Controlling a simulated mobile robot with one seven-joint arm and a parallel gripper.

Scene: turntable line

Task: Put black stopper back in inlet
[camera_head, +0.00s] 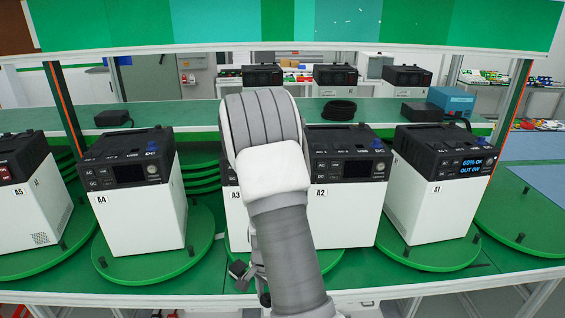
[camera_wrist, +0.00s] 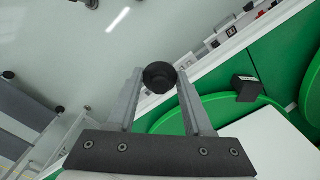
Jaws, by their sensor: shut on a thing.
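A round black stopper (camera_wrist: 160,77) is between the two fingers of my gripper (camera_wrist: 160,80) in the wrist view, and the fingers are shut on it. In the head view my grey and white arm hides most of the gripper and the stopper. The black-topped white power units A4 (camera_head: 140,210), A3 (camera_head: 236,222), A2 (camera_head: 342,210) and A1 (camera_head: 432,195) stand on green turntables. My arm covers much of A3. A1's display is lit and reads "60% OK OUT 0W". I cannot make out which opening is the inlet.
Unit A5 (camera_head: 30,215) stands at the far left. A dark block (camera_wrist: 246,88) shows near a green disc (camera_wrist: 205,108) in the wrist view. A coiled black cable (camera_head: 339,109) and a blue box (camera_head: 452,100) lie on the shelf behind. The shelf's middle is mostly clear.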

